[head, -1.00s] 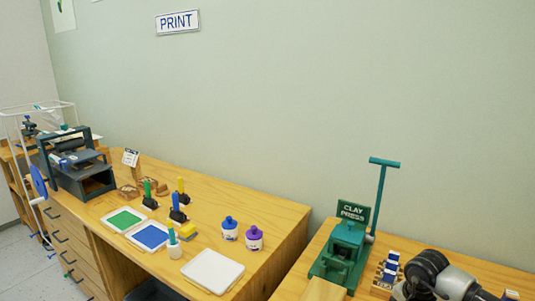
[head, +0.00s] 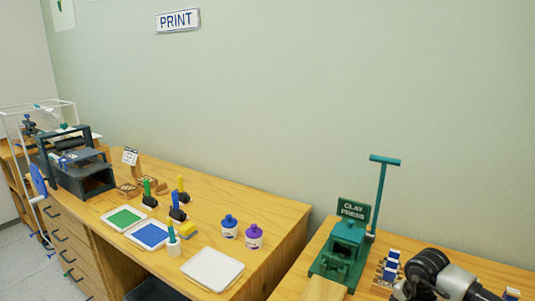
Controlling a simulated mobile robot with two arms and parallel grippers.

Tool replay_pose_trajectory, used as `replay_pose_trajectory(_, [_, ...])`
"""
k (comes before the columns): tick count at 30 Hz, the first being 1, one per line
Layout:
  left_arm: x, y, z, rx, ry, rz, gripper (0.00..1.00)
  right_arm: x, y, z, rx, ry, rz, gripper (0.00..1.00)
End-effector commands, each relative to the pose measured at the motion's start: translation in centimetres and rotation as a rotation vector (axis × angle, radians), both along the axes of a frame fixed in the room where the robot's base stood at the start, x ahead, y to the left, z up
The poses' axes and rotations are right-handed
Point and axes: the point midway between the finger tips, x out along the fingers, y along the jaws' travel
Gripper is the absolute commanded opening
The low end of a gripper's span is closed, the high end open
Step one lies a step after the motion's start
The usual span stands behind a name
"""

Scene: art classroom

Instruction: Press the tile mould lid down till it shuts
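I cannot make out a tile mould or its lid for certain in the head view. A green clay press (head: 342,255) with a "CLAY PRESS" sign and a tall upright lever (head: 381,195) stands on the right-hand wooden table. A pale wooden board (head: 324,289) lies in front of it, cut off by the bottom edge. A dark and grey jointed part at the bottom right looks like my own arm and covers some of that table. Neither gripper's fingertips show.
The left bench holds a white tray (head: 212,270), green (head: 124,217) and blue (head: 150,235) ink trays, blue (head: 229,227) and purple-lidded (head: 254,237) tubs, and a dark printing press (head: 82,177). A gap parts the two tables. A small blue-and-white rack (head: 389,267) stands beside the clay press.

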Motion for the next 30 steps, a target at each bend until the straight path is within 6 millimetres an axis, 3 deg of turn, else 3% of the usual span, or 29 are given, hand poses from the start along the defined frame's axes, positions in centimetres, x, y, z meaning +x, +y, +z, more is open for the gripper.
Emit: replay_pose_trajectory(30, [-0.01, 0.0, -0.9, 0.0, 0.0, 0.0, 0.6, 0.0, -0.01, -0.47, 0.0, 0.0, 0.0, 0.0])
